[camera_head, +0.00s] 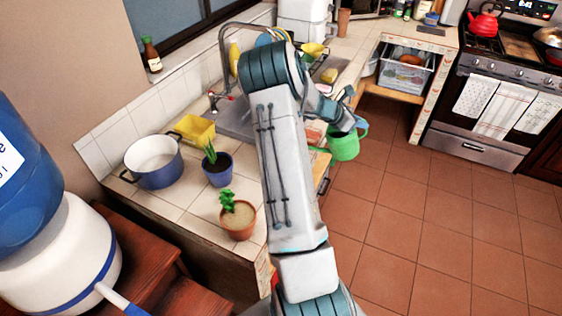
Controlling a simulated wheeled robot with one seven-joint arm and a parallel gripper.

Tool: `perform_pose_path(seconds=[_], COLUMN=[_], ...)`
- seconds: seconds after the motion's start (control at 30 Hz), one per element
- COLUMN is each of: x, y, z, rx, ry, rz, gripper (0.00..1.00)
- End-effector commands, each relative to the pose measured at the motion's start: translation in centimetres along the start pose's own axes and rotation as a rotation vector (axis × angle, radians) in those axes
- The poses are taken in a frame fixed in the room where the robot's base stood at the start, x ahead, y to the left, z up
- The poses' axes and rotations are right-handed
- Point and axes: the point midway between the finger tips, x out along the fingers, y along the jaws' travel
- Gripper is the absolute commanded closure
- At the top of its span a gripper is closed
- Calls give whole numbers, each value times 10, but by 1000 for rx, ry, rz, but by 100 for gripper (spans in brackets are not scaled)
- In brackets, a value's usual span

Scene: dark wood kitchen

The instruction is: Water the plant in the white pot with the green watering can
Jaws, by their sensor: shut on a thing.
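My gripper (346,118) is at the end of my arm, right of the counter edge. It is shut on the green watering can (343,147), which hangs over the floor beside the counter. The fingers are small and partly hidden. On the counter, a plant with upright leaves (211,152) stands in a blue pot (218,174). Another leafy plant (228,201) stands in a terracotta pot (238,227) nearer the front. I see no plant in a white pot; my arm hides part of the counter.
The sink and faucet (222,60) are behind my arm. A large bottle (30,170) stands at left. The stove (500,75) is back right. The tiled floor is clear.

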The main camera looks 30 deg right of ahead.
Motion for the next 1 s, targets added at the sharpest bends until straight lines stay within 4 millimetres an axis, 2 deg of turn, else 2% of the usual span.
perform_pose_path(seconds=[0.33, 1.0], x=[-26, -47], y=[0, 0], z=[10, 18], rx=[0, -1], ry=[-106, -189], rz=[0, -1], gripper=[100, 100])
